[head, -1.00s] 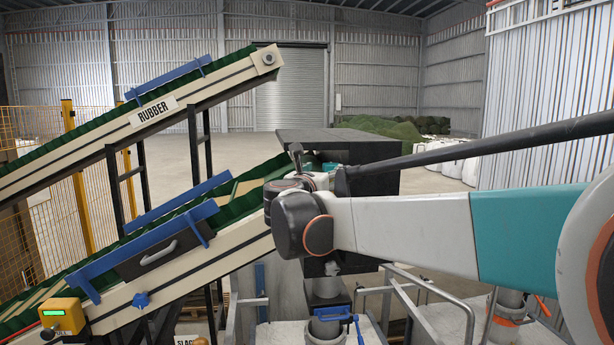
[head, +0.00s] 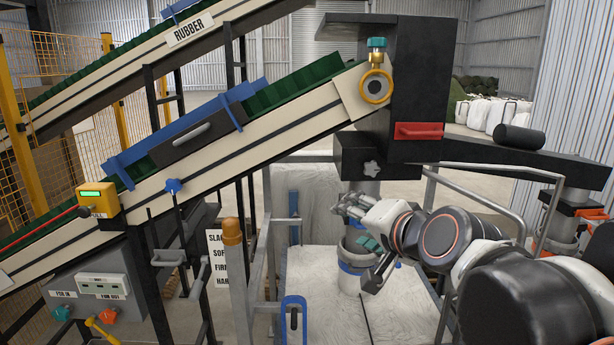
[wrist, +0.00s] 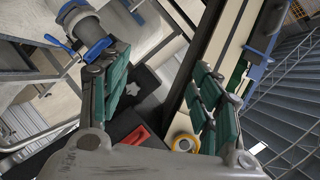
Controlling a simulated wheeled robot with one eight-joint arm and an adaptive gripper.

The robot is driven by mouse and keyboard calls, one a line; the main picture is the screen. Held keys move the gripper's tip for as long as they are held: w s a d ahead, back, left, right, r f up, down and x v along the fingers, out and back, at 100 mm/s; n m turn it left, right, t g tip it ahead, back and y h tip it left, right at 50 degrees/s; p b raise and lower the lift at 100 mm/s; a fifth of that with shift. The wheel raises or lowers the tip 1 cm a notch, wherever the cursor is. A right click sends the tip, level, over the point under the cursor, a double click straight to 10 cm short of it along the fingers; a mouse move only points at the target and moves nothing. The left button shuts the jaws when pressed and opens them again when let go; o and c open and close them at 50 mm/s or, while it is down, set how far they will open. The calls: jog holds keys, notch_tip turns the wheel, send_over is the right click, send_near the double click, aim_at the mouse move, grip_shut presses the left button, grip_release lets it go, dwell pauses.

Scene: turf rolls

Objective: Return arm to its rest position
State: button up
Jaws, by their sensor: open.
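My gripper (head: 362,232) is in the lower middle of the head view, beside the grey pipe with the blue clamp (head: 352,268) under the black hopper box. My white and black arm reaches it from the lower right. In the wrist view, my gripper (wrist: 160,105) has its two teal-padded fingers spread wide apart, with nothing between them. Past the fingers are the red handle (wrist: 136,135) and the yellow ring (wrist: 185,143). I cannot tell whether a finger touches the pipe.
The conveyor (head: 230,165) slopes up to the black hopper box (head: 425,80), which has a red handle (head: 419,131). Grey rails (head: 480,172) run close around my arm. A yellow control box (head: 98,203) stands left. A black roll (head: 520,138) lies on the right beam.

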jog(key=s+d+f+n+g+h+b, duration=0.1)
jog(key=s+d+f+n+g+b, duration=0.1)
jog(key=s+f, duration=0.3)
jog(key=s+d+f+n+g+h+b, duration=0.1)
jog(key=s+f, duration=0.5)
jog(key=f, duration=0.6)
jog(key=s+d+f+n+g+h+b, duration=0.2)
jog(key=s+d+f+n+b, duration=0.3)
jog(key=f, duration=0.4)
jog(key=shift+s+d+g, duration=0.5)
jog(key=shift+d, duration=0.05)
jog(key=shift+f, duration=0.1)
